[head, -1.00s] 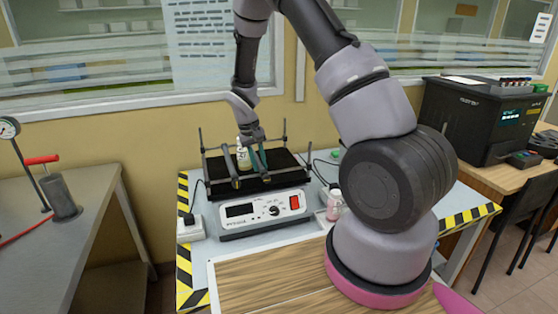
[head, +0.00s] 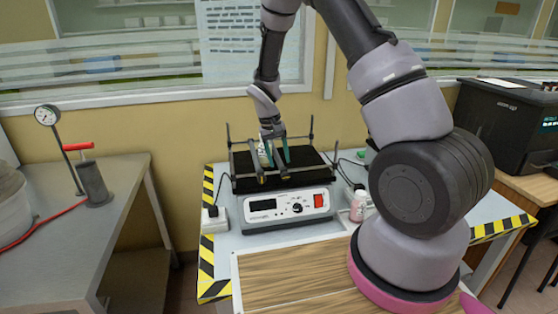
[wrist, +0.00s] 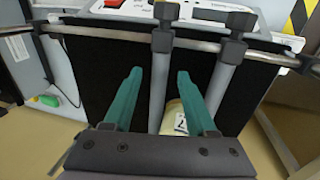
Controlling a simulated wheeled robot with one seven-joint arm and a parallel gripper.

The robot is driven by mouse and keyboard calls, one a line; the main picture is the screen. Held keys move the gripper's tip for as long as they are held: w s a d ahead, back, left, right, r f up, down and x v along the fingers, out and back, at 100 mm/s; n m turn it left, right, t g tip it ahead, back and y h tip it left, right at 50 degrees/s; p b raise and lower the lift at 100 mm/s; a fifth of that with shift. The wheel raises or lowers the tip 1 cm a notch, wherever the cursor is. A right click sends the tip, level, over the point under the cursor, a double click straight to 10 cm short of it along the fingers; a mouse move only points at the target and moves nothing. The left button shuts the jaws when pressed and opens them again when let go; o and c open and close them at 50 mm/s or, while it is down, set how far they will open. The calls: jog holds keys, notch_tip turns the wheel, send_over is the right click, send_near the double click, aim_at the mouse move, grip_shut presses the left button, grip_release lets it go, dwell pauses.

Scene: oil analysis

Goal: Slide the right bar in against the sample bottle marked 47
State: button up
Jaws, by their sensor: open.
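The shaker (head: 290,208) has a black platform (head: 316,163) with rails and two grey cross bars with dark clamps. The sample bottle (head: 263,152) stands between the bars, partly hidden by my gripper. In the wrist view, the bottle (wrist: 178,118) shows part of a label ending in 7. The wrist view faces back toward the robot, so the right bar (wrist: 158,85) is on its left side. My gripper (wrist: 159,74) is open, its teal fingers on either side of the right bar. The left bar (wrist: 222,82) lies beyond the other finger. In the head view, my gripper (head: 278,153) is over the platform.
Corner posts and rails surround the platform. A black instrument (head: 505,120) stands on the right bench, and a gauge stand (head: 62,145) on the left one.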

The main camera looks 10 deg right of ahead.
notch_tip(320, 180, up, 10)
jog(key=a, duration=0.2)
jog(key=shift+f, duration=0.1)
jog(key=s+d+r+m+t+y, duration=0.1)
jog(key=s+d+r, duration=0.25)
jog(key=r, duration=0.55)
jog(key=s+d+r+m+t+y, duration=0.1)
jog(key=s+d+r+t+y, duration=0.1)
jog(key=s+r, duration=0.45)
jog(key=s+d+r+m+t, duration=0.1)
jog(key=s+r+t, duration=0.1)
jog(key=s+r, duration=0.3)
jog(key=s+d+r+m+t+y, duration=0.1)
jog(key=s+r+t, duration=0.1)
jog(key=s+r, duration=0.4)
jog(key=s, duration=0.5)
jog(key=shift+d, duration=0.4)
